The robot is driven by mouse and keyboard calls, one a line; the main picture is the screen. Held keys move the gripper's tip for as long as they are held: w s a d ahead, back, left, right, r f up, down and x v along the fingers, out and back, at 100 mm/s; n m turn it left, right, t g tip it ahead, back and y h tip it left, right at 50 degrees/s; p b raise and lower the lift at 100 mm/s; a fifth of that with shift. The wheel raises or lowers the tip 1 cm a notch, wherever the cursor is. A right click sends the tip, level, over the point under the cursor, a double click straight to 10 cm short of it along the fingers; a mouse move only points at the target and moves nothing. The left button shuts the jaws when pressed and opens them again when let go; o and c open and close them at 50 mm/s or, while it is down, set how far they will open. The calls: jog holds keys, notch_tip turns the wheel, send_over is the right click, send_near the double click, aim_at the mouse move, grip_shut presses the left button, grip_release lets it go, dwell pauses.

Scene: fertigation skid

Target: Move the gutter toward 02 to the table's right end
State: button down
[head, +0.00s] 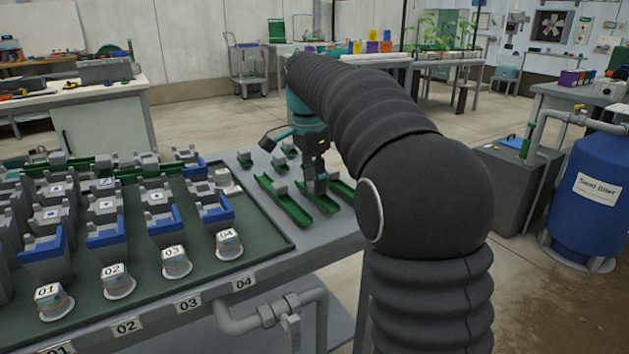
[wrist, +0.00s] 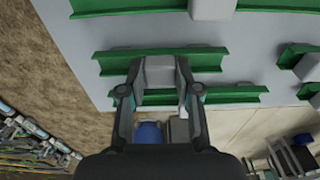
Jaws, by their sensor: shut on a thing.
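My gripper (head: 318,186) is low over the right end of the grey table (head: 233,288). In the wrist view its fingers (wrist: 160,78) are shut on the grey block of a green gutter (wrist: 210,60). In the head view this seems to be the middle gutter (head: 320,201), partly hidden by the gripper. A second gutter (head: 288,208) lies to its left and another (head: 344,189) to its right, also seen in the wrist view (wrist: 235,96). Whether the held gutter touches the table is unclear. The 02 tag (head: 127,326) is on the table's front edge.
A dark green mat (head: 215,277) fills the table's left, crowded with grey and blue holders (head: 107,233) and numbered pots (head: 118,281). Small green pieces (head: 246,160) lie behind the gutters. A blue sand filter tank (head: 590,190) stands at the right.

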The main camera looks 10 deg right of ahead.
aim_at(310, 184)
jog(key=shift+f, duration=0.15)
jog(key=c, duration=0.8)
grip_release()
notch_tip(310, 184, up, 12)
jog(key=a+p, duration=0.1)
jog(key=p, duration=0.2)
jog(key=s+n+t, duration=0.1)
jog(key=s+n, duration=0.3)
jog(key=s, duration=0.5)
jog(key=s+d+f+n+t+y, duration=0.1)
jog(key=s+f+n+t, duration=0.3)
jog(key=s+f+n, duration=0.6)
jog(key=shift+s+f, duration=4.65)
jog(key=shift+s, duration=1.1)
